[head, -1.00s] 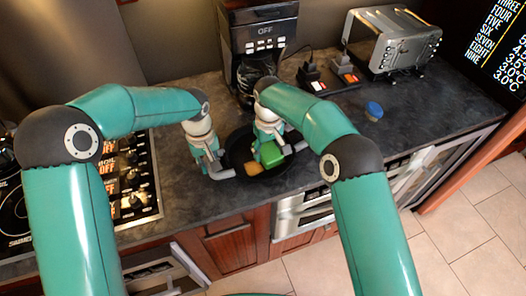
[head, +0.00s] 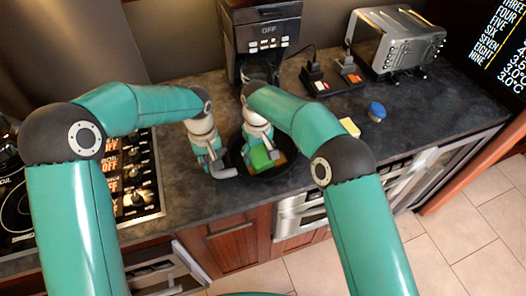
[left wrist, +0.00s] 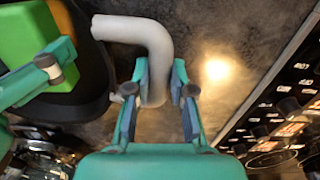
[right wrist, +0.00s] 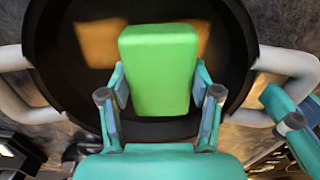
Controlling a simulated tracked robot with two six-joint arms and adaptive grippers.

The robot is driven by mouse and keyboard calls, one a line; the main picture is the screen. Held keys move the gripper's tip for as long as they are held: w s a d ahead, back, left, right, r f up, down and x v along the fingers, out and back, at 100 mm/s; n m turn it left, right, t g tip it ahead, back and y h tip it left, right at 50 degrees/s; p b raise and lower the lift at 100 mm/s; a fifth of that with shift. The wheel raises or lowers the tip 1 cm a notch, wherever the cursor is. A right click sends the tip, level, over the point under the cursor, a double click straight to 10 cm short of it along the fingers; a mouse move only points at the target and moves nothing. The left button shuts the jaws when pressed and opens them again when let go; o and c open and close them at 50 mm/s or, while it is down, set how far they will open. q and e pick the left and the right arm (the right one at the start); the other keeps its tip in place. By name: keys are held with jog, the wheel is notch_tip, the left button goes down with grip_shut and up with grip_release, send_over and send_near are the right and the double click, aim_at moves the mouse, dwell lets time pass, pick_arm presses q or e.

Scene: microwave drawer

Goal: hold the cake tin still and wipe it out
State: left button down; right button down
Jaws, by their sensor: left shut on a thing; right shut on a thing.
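The cake tin (head: 292,171) is a round black pan on the counter with pale grey side handles. My left gripper (head: 218,166) is shut on one handle (left wrist: 152,35), at the tin's left side in the head view. My right gripper (right wrist: 160,95) is shut on a green sponge block (right wrist: 158,72), held inside the tin; whether it touches the bottom is hard to tell. Orange-brown patches (right wrist: 98,43) show on the tin's floor on both sides of the sponge, the second (right wrist: 200,37) partly hidden behind it.
A coffee maker (head: 262,35) stands behind the tin. The stove's knob panel (head: 138,178) is at the left. A yellow block (head: 349,127), a blue round object (head: 376,111) and a toaster (head: 395,45) are at the right. The counter's front edge is close to the tin.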

jog(key=shift+w+d, duration=0.3)
jog(key=shift+d, duration=0.3)
jog(key=shift+w+d, duration=0.35)
jog(key=shift+d, duration=0.3)
jog(key=shift+w+d, duration=0.3)
jog(key=shift+d, duration=0.3)
jog(key=shift+s+a+f, duration=0.1)
jog(key=shift+s+a, duration=0.25)
jog(key=shift+a, duration=0.2)
jog(key=shift+s+a+f, duration=0.1)
jog(key=shift+s+a, duration=0.2)
jog(key=shift+a, duration=0.25)
jog(key=shift+s+a+r, duration=0.1)
jog(key=shift+s+a, duration=0.15)
jog(key=shift+a, duration=0.25)
jog(key=shift+s+a, duration=0.25)
jog(key=shift+a, duration=0.2)
jog(key=shift+w+d+r, duration=0.1)
jog(key=shift+w+d, duration=0.2)
jog(key=shift+d, duration=0.25)
jog(key=shift+w+d+r, duration=0.1)
jog(key=shift+w+d, duration=0.2)
jog(key=shift+d, duration=0.25)
jog(key=shift+w+d+f, duration=0.1)
jog(key=shift+w+d, duration=0.15)
jog(key=shift+d, duration=0.25)
jog(key=shift+w+d+f, duration=0.1)
jog(key=shift+w+d, duration=0.15)
jog(key=shift+d, duration=0.2)
jog(key=shift+r, duration=0.15)
